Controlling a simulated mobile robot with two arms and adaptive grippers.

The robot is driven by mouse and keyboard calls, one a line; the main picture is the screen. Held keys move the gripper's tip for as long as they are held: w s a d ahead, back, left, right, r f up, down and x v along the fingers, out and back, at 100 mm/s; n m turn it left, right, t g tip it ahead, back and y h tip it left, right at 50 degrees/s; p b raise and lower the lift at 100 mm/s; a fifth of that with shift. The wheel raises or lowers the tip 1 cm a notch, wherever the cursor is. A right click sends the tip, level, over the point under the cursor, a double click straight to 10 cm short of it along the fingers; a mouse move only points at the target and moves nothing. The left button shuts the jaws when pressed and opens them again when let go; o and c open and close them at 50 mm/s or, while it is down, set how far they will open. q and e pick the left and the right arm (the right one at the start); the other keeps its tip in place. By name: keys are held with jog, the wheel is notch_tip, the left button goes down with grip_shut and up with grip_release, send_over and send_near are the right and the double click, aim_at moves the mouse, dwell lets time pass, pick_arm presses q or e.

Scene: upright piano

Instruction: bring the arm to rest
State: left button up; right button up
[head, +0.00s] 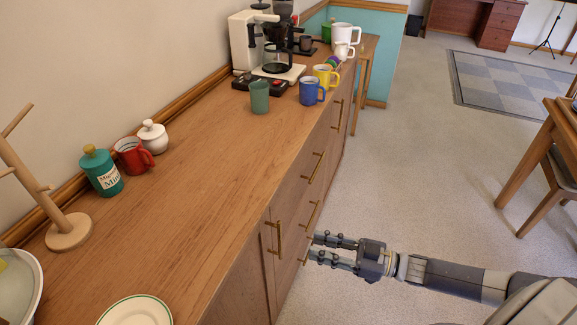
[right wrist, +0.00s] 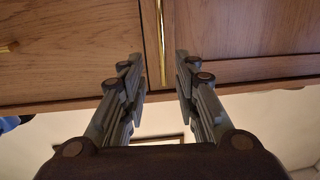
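My right gripper (head: 312,247) reaches in from the right of the head view, beside the front of the wooden sideboard (head: 190,190). Its fingers point at the cabinet front. In the right wrist view the two fingers of this gripper (right wrist: 158,75) stand apart, with a gap between them. A brass handle (right wrist: 161,40) shows in line with that gap. I cannot tell whether the handle lies between the fingertips or just beyond them; neither finger visibly presses on it. My left gripper is not in view.
The sideboard top holds a wooden mug tree (head: 68,230), teal jar (head: 101,172), red mug (head: 132,156), white plate (head: 136,311), green cup (head: 260,97), blue mug (head: 311,91) and coffee maker (head: 278,50). A wooden chair (head: 552,190) stands right. Carpet between is clear.

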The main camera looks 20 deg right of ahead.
jog(key=s+d+f+m+h, duration=0.2)
jog(key=f+h, duration=0.2)
jog(key=f, duration=0.5)
jog(key=s+d+f+m+g+h+p, duration=0.1)
jog(key=s+d+f+m+h, duration=0.15)
jog(key=f, duration=0.55)
jog(key=s+d+f+m+h, duration=0.15)
jog(key=f+h, duration=0.25)
jog(key=f, duration=0.5)
jog(key=s+a+f+g+h, duration=0.3)
jog(key=s+f+g, duration=0.2)
jog(key=s+f, duration=0.75)
jog(key=s+a+f+g, duration=0.2)
jog(key=s+a, duration=0.1)
jog(key=s, duration=0.5)
jog(key=s+a+f+m+g+p, duration=0.1)
jog(key=s+a+f+g, duration=0.1)
jog(key=s, duration=0.6)
jog(key=shift+s+a+f+g, duration=0.35)
jog(key=shift+a+g, duration=0.25)
jog(key=shift+a, duration=0.6)
